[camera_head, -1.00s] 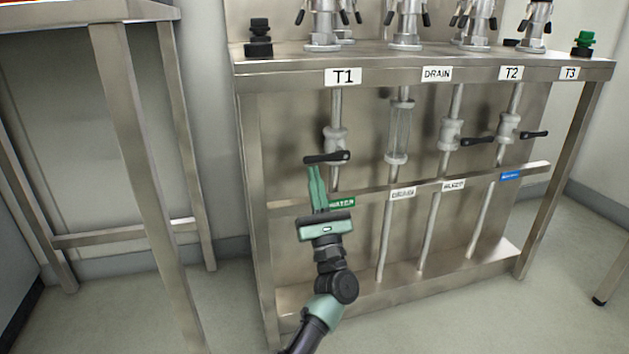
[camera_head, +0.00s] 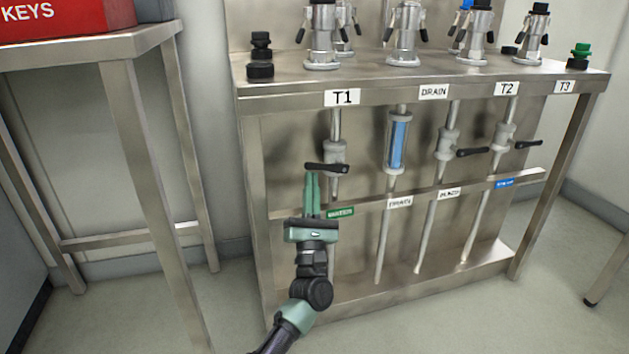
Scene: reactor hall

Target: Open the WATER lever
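The WATER lever (camera_head: 327,168) is a black handle lying across its vertical pipe, below a grey valve body under the T1 sign. The green WATER label (camera_head: 340,211) is on the rail below it. My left gripper (camera_head: 312,175) points up, with its green fingertips just below the left part of the handle. The fingers look close together, and I cannot tell whether they touch the handle or whether there is a gap between them. My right gripper is not in view.
Two other black levers (camera_head: 473,153) (camera_head: 527,145) stick out to the right. The DRAIN sight glass (camera_head: 398,145) shows blue. A steel table with a red KEYS box (camera_head: 66,20) stands at the left. The floor between is clear.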

